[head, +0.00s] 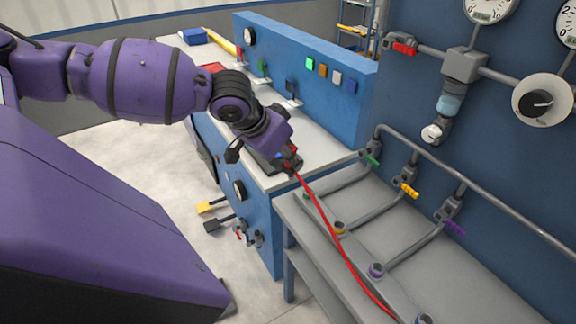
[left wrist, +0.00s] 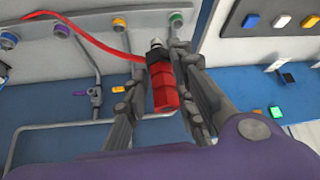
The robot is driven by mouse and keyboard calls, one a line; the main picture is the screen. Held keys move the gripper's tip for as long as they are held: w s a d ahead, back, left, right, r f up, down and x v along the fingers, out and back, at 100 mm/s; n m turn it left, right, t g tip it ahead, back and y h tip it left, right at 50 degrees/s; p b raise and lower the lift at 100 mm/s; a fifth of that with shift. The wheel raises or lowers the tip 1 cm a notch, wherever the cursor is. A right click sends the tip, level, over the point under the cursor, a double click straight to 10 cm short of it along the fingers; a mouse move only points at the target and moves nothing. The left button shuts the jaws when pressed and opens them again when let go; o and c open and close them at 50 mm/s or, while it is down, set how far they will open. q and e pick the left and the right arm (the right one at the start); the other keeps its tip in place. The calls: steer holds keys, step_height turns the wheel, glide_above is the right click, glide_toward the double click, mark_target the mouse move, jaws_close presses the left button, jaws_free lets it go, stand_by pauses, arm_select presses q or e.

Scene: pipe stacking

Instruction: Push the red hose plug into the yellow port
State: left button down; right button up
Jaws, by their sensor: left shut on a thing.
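My left gripper (head: 287,160) is shut on the red hose plug (left wrist: 163,86), above the near left end of the grey bench. In the left wrist view the plug sits between the fingers, its metal tip pointing up the picture. The red hose (head: 335,241) runs from the gripper across the bench to the lower right. The yellow port (head: 339,228) is on the bench, right of and below the gripper; it also shows in the left wrist view (left wrist: 118,23), left of the plug's tip. The plug and port are apart. My right gripper is not in view.
A green port (left wrist: 176,20) and a purple port (head: 376,270) flank the yellow one. Pipes with green, yellow (head: 409,190) and purple valve handles rise behind the bench.

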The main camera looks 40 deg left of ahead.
arm_select(q)
steer(key=shift+r, duration=0.6)
